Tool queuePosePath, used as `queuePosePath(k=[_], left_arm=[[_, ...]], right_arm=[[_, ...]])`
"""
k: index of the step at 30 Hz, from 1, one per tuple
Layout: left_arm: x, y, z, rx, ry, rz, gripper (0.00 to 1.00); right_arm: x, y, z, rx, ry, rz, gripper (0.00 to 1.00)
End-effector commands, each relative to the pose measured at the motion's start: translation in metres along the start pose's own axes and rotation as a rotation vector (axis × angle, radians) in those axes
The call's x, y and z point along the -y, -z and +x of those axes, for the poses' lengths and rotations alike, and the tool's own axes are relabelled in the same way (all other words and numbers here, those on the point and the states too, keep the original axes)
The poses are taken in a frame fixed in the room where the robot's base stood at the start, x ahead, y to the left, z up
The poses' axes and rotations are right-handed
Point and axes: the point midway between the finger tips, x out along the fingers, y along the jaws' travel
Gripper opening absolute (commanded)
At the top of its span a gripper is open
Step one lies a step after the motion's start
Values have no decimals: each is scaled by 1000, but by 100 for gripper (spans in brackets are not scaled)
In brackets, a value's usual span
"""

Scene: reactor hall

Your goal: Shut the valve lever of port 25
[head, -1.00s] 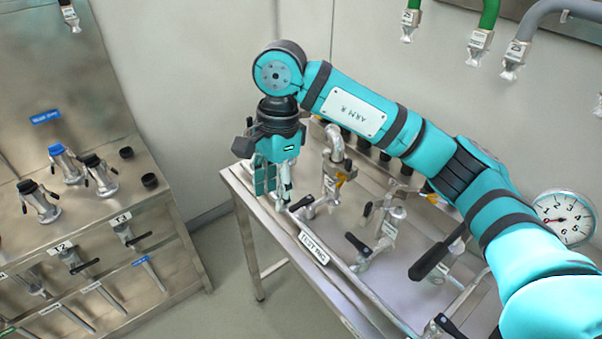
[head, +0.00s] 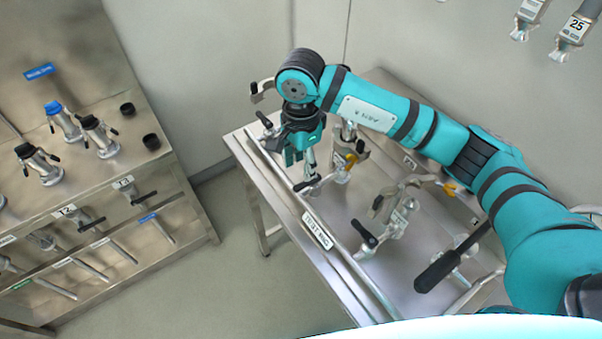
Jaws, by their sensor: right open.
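A metal hose coupling with a tag reading 25 (head: 574,32) hangs at the top right. No port on the bench shows a readable 25. My right gripper (head: 302,165) is open and points down at the bench's far left edge. Its fingertips are close to a valve with a short black lever (head: 307,186); whether they touch it I cannot tell. A second black lever (head: 364,234) sits on a metal valve nearer to me. A long black handle (head: 445,264) stands out further right. My left gripper is not in view.
A steel cabinet (head: 135,240) with black-handled valves, couplings and tags such as T2 stands at left. Bare floor (head: 230,275) lies between them. Another coupling (head: 526,20) hangs beside the tagged one.

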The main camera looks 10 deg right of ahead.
Motion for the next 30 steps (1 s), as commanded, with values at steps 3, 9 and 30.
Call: queuePosePath(k=[3,9,30], left_arm=[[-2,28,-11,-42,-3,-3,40],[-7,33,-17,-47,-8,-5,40],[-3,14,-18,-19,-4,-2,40]], right_arm=[[-1,-1,22,2,-5,1,40],[0,0,51,1,-3,1,40],[0,0,62,0,0,-1,5]])
